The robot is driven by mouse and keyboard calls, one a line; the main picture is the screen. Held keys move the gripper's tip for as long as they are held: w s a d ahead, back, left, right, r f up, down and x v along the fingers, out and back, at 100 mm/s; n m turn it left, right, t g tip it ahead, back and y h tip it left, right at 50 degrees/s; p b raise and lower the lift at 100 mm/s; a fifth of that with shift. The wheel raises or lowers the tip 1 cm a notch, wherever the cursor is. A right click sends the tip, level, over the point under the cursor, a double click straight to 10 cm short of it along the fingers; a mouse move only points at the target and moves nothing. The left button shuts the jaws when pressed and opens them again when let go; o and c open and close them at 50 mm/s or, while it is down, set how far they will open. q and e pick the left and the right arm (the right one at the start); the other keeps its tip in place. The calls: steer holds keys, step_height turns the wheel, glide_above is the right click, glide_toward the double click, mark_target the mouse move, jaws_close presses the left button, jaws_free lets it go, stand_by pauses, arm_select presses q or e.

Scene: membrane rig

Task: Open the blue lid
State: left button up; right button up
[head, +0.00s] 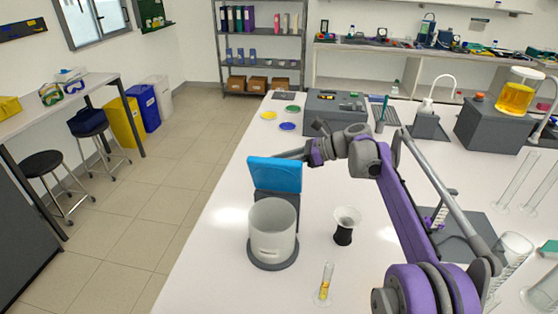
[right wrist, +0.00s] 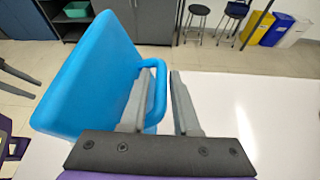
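The blue lid (head: 275,174) stands raised, roughly upright, at the back of a light grey cylindrical vessel (head: 273,232) on a dark round base. The vessel's top is uncovered. In the right wrist view the lid (right wrist: 90,75) fills the left side, with a blue loop handle (right wrist: 161,90) on its edge. My right gripper (right wrist: 162,78) is open. One finger appears to sit inside the loop and the other is apart from it on the right, with the handle bar between them. In the head view the lid partly hides this gripper. My left gripper is not in view.
A funnel-topped black piece (head: 344,228) and a small tube with yellow liquid (head: 325,284) stand right of the vessel. Coloured discs (head: 287,126) and a grey box (head: 334,107) lie behind. The table's left edge is near the vessel.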

steer(key=v, duration=1)
steer(key=shift+d+r, duration=0.2)
steer(key=shift+d, duration=0.15)
steer(key=shift+s+f, duration=0.1)
